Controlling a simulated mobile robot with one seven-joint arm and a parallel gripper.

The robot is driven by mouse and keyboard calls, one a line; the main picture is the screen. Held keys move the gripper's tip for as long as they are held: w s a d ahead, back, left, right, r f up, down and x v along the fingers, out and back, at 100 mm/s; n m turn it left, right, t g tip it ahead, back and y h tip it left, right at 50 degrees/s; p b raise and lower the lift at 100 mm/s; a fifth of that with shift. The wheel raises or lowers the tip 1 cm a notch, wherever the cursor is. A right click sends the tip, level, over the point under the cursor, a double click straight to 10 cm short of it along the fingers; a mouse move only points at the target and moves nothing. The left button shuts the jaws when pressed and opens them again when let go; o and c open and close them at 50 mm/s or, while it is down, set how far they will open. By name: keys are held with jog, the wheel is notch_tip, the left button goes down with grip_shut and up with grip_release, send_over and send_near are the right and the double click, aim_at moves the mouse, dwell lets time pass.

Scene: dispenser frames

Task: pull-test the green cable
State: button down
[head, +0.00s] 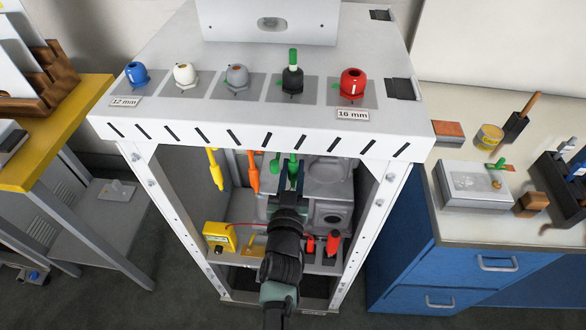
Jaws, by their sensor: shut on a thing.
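The green cable's upper end (292,57) stands up out of the black gland (292,80) on the white cabinet top. Green also shows below the top's front edge, at the hanging part of the green cable (294,162) and a green piece (276,163) just left of it. I cannot tell whether these two join. My gripper (286,182) is under the overhang, inside the open cabinet front, shut on the green cable from below. My own wrist and fingers hide the cable's lower part and the exact grip.
Yellow (215,170) and orange (253,173) hanging pieces are close on the left. Blue, white, grey and red glands line the cabinet top (160,75). A yellow meter (219,237) and red-handled tools (333,242) stand on the shelf below. Cabinet posts flank my arm.

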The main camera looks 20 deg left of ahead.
jog(key=shift+s+f+b, duration=0.2)
jog(key=shift+f+b, duration=0.2)
jog(key=shift+f, duration=0.4)
jog(key=shift+r+p, duration=0.2)
jog(key=shift+p, duration=0.1)
dwell(0.3)
jog(key=c, duration=0.8)
grip_release()
jog(key=shift+w, duration=0.1)
jog(key=shift+c, duration=0.2)
jog(key=o, duration=0.8)
jog(key=shift+w+r, duration=0.1)
jog(key=shift+r, duration=0.2)
jog(key=shift+o, duration=0.2)
jog(key=v, duration=1)
